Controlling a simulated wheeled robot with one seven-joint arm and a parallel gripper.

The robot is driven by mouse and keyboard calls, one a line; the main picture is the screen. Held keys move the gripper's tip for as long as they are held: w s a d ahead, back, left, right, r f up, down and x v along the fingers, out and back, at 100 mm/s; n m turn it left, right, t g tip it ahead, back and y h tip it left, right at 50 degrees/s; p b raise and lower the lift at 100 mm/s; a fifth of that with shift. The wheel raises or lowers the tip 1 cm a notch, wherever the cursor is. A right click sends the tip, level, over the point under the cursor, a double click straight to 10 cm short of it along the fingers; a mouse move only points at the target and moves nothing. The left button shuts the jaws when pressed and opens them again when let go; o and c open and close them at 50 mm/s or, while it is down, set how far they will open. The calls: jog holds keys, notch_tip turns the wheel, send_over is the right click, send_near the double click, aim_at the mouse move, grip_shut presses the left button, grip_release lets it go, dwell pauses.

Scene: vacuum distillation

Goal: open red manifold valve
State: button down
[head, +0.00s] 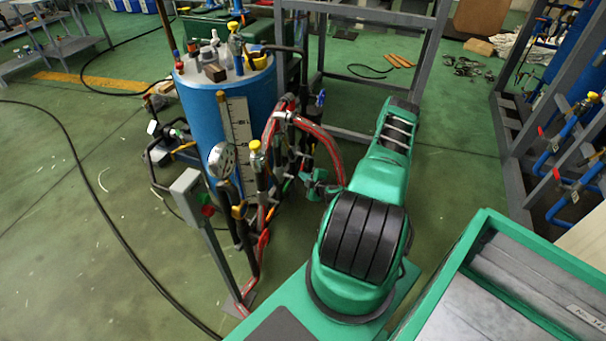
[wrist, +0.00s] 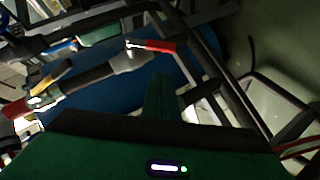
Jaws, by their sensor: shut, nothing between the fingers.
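A red valve lever (wrist: 152,46) shows in the wrist view, on a grey metal valve body (wrist: 130,60) at the end of a dark pipe. The lever lies nearly level in the picture and points right. My gripper (wrist: 160,82) shows as dark green fingers below the lever. The fingers are together and empty, and appear apart from the lever; the exact gap in depth cannot be told. In the head view, the pipework (head: 257,185) stands in front of the blue drum. I cannot pick out the red lever there among the red hoses.
A blue drum (head: 196,115) with bottles on its top stands behind the pipes. A gauge (head: 222,160) and a grey switch box (head: 186,190) stand at its front. Red hoses (head: 325,140) loop beside my arm. A grey frame (head: 345,85) rises behind. Floor at left is mostly clear.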

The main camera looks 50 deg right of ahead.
aim_at(303, 165)
jog(key=w+d+f, duration=0.3)
jog(key=shift+w+d+f, duration=0.15)
jog(key=shift+w+d, duration=0.15)
jog(key=shift+d, duration=0.05)
jog(key=shift+d+f, duration=0.1)
jog(key=shift+d, duration=0.05)
